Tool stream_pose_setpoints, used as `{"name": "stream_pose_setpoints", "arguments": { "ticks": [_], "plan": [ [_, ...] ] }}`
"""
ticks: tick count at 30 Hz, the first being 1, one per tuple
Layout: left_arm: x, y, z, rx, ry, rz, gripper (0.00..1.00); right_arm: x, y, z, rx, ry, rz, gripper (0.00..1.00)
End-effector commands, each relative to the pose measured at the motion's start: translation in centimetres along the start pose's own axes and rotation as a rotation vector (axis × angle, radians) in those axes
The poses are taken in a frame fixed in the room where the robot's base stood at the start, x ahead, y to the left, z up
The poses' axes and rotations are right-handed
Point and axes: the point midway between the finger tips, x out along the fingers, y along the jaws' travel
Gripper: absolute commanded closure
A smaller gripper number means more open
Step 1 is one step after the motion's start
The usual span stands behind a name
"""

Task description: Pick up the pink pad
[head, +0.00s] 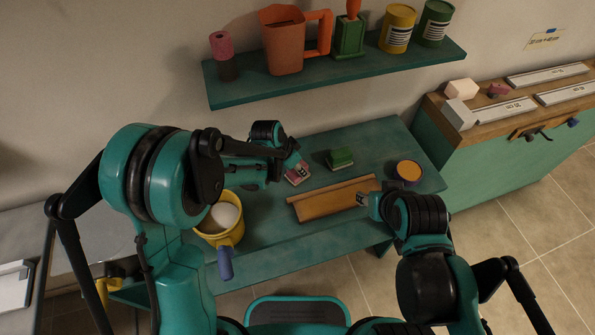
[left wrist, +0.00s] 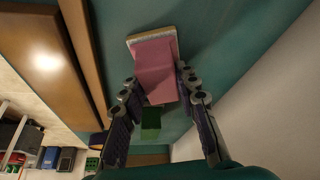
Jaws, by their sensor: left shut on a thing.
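The pink pad (head: 298,175), a pink block with a pale layer along one edge, is at the teal bench. It also shows in the left wrist view (left wrist: 155,62), between the two fingers. My left gripper (left wrist: 157,80) is shut on its sides. In the head view my left gripper (head: 291,164) partly covers the pad from behind. I cannot tell whether the pad touches the bench top. My right gripper (head: 365,199) is beside the right end of the wooden tray; its fingers are too small to read.
On the bench (head: 375,145) are a green block (head: 340,158), a wooden tray (head: 335,200), a round orange-topped container (head: 408,171) and a yellow bucket (head: 230,235). A shelf (head: 340,72) with a jug (head: 283,45) and cans hangs above. A cabinet (head: 490,150) stands right.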

Motion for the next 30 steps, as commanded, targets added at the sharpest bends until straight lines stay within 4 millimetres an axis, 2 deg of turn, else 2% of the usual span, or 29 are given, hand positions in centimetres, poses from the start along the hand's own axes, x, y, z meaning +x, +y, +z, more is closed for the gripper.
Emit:
{"name": "stream_pose_setpoints", "arguments": {
  "ticks": [8, 11, 15, 24, 30],
  "plan": [
    [-0.6, 0.0, -0.2, 0.001, -0.002, 0.001, 1.0, -0.2, 0.0, -0.2, 0.0, 0.0, 0.0, 0.6],
    [-1.6, 0.0, -0.6, 0.0, -0.001, 0.001, 1.0, -0.7, 0.0, -0.5, 0.0, 0.0, 0.0, 0.6],
    [-4.0, 0.0, -1.6, 0.0, -0.001, 0.001, 1.0, -1.6, 0.0, -1.1, 0.0, 0.0, 0.0, 0.6],
    [-6.0, 5.2, -6.5, 0.006, -0.001, 0.002, 1.0, -3.0, 0.0, -2.1, 0.0, 0.0, 0.0, 0.6],
    [-7.0, 7.9, -9.2, 0.003, -0.001, 0.002, 1.0, -3.7, 0.0, -2.6, 0.0, 0.0, 0.0, 0.6]
  ]
}}
